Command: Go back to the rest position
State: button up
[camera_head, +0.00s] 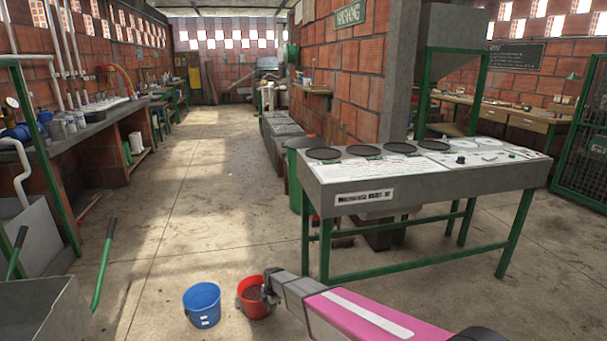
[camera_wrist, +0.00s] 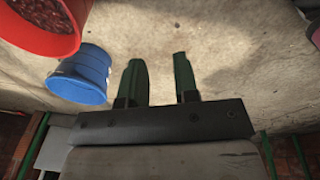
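My gripper (camera_wrist: 158,72) shows in the wrist view with its two dark green fingers apart. Only bare floor shows between them, so it is open and empty. In the head view my gripper (camera_head: 268,290) is at the end of my pink and grey arm, in front of the red bucket's right side. The red bucket (camera_head: 249,306) stands on the floor; in the wrist view it (camera_wrist: 36,47) holds dark red, berry-like contents. The blue bucket (camera_head: 202,307) stands upright just left of it. In the wrist view the blue bucket (camera_wrist: 80,75) is left of the fingers.
A grey table (camera_head: 430,186) with green legs and several dark round trays stands at right. A metal bin (camera_head: 40,315) with green handles is at lower left. A long workbench (camera_head: 85,130) lines the left wall. The floor aisle (camera_head: 190,190) ahead is clear.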

jog(key=s+d+r+m, duration=0.6)
jog(key=d+r+m, duration=0.2)
jog(key=d, duration=0.3)
jog(key=s+d+r+m+h, duration=0.1)
jog(key=s+d+r+m, duration=0.5)
jog(key=d+r, duration=0.5)
jog(key=s+d+r+m, duration=0.5)
jog(key=d+r+m, duration=0.4)
jog(key=d+m, duration=0.1)
jog(key=shift+s+d+r+h, duration=0.3)
jog(key=shift+s+d, duration=0.1)
jog(key=shift+d, duration=0.35)
